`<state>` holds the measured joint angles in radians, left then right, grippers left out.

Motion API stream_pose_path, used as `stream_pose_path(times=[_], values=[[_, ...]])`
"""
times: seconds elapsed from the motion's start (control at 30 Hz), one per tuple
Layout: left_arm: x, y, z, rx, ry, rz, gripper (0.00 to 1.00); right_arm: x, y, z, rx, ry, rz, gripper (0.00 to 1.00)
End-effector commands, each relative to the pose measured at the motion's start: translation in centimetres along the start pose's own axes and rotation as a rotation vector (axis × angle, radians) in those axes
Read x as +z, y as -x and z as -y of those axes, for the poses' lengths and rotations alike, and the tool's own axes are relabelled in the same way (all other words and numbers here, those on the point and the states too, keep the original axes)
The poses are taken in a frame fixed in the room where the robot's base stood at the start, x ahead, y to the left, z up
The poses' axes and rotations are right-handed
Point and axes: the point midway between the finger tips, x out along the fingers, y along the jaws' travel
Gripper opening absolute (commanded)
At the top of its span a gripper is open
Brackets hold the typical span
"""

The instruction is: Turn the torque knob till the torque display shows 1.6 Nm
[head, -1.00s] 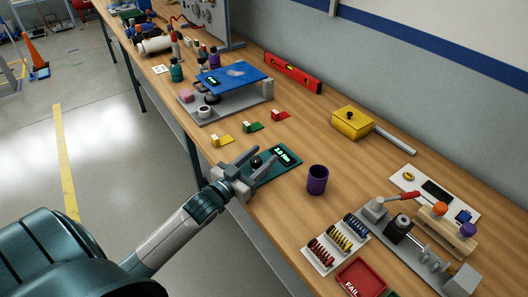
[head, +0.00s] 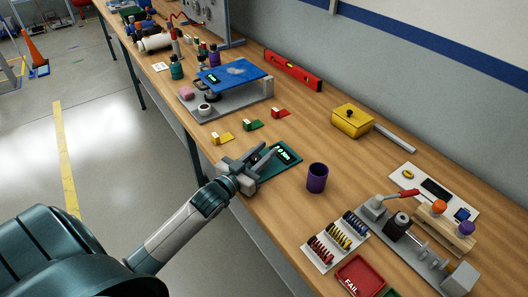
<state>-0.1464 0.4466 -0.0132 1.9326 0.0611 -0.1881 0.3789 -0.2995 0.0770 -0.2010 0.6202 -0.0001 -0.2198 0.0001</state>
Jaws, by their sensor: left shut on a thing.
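The torque unit (head: 285,167) is a flat dark green plate near the front edge of the bench. Its torque display (head: 284,154) glows with pale digits and "Nm", but the number is too small to read surely. My left gripper (head: 260,157) comes in from the left, over the near-left part of the plate. It is shut on the black torque knob, which its fingers mostly hide. My right gripper is not in view.
A purple cup (head: 317,178) stands just right of the torque unit. Yellow, green and red tagged blocks (head: 251,125) lie behind it. A grey stand with a blue plate (head: 232,77) is farther back. A red FAIL tray (head: 361,277) and a clamp fixture stand front right.

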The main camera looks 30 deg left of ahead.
Motion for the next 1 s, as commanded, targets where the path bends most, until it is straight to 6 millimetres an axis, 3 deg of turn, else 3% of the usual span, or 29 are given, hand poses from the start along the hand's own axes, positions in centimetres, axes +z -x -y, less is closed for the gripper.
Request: stream_pose_path(times=[1.0], values=[[-0.3, 0.1, 1.3, -0.334, 0.002, -0.005, 0.05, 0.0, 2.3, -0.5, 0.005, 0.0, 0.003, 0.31]])
